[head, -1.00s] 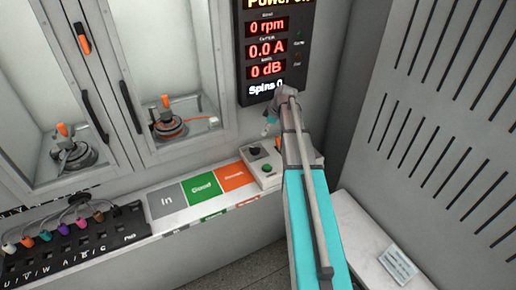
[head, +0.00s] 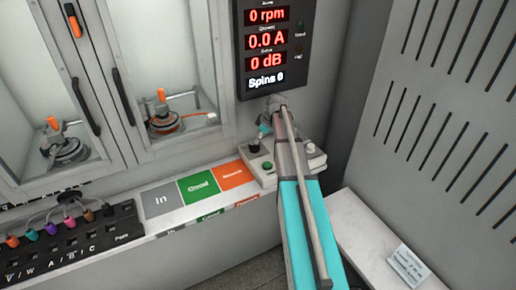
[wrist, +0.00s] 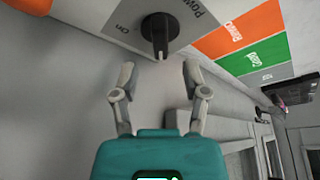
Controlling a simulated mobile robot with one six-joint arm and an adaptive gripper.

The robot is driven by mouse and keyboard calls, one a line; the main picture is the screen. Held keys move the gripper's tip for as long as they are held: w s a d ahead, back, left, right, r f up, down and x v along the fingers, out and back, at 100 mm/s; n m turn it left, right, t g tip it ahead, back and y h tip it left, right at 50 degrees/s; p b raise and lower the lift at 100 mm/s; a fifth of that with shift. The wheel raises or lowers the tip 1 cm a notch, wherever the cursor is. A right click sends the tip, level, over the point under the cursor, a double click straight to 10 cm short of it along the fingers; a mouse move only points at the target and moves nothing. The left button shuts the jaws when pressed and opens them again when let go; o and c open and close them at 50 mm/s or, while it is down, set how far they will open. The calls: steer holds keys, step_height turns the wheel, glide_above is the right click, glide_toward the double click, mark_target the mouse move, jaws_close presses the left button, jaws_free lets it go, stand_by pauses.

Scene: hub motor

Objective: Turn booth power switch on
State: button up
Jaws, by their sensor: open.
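The power switch (wrist: 160,30) is a black rotary knob with a narrow grip bar on a grey plate in the wrist view. The words "Power" and "On" are printed beside it. My gripper (wrist: 158,72) is open and empty, its two grey fingers spread either side of the line of the bar and short of it, apart from the knob. In the head view, my gripper (head: 264,130) hangs over the white control box (head: 262,182), which carries a black knob (head: 254,147) and a green button (head: 268,166). My arm hides part of the box.
Grey, green and orange labelled pads (head: 198,190) lie left of the box. A display panel (head: 268,50) above it reads zeros. Glass-doored booths (head: 160,75) with motors stand left, a black connector block (head: 70,240) below. A slotted wall (head: 450,110) stands right.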

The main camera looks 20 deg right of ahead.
mark_target(254, 147)
steer(key=shift+b+x, duration=1.95)
steer(key=shift+x, duration=0.45)
